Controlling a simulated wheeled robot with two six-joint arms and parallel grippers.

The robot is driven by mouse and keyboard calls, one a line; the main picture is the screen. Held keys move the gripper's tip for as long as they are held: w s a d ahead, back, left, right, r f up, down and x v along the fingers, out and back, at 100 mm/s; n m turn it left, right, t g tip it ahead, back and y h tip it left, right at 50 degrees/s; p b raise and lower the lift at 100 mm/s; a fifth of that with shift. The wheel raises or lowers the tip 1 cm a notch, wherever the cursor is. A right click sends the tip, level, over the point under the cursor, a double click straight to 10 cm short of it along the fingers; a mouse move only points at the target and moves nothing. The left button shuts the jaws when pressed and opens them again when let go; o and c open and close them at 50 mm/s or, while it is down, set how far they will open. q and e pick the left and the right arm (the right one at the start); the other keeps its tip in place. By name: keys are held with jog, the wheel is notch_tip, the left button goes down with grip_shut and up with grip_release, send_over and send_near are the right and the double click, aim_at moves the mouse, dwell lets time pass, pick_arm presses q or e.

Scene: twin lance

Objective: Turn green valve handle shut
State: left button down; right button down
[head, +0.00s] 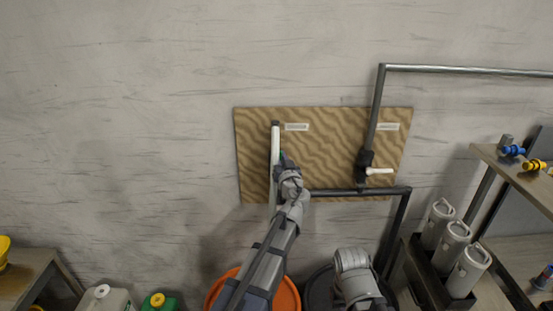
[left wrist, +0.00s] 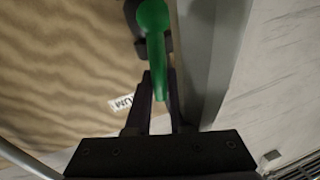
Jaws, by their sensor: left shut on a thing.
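The green valve handle (left wrist: 157,60) has a round hub end at the top of the left wrist view and a lever running down between my fingers. It lies roughly along the grey pipe beside it. In the head view only a small bit of green (head: 282,155) shows, next to the pale upright pipe (head: 275,140); my arm hides the rest. My left gripper (left wrist: 160,98) is shut on the lever, with a dark finger on each side; it also shows in the head view (head: 287,168). My right gripper is not in view.
A brown wavy-patterned board (head: 330,140) on the wall carries the pipes. A second valve with a white handle (head: 379,171) sits on a dark pipe to the right. An orange bucket (head: 291,297) stands below. Shelves with white canisters (head: 455,245) are at the right.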

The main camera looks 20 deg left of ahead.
pick_arm(q)
jog(key=d+f+m+t+h+b, duration=0.1)
jog(key=d+f+m+b, duration=0.1)
jog(key=m+b, duration=0.3)
jog(key=w+d+f+m+t+h+b, duration=0.1)
jog(key=d+f+m+t+b, duration=0.1)
jog(key=m, duration=1.1)
jog(key=shift+w+d+f+h+b, duration=0.35)
jog(key=shift+d+f+b, duration=0.3)
jog(key=shift+f+b, duration=0.7)
jog(key=shift+s, duration=0.1)
jog(key=c, duration=0.8)
grip_release()
jog(key=b+v, duration=0.1)
jog(key=v, duration=0.7)
jog(key=shift+b, duration=0.3)
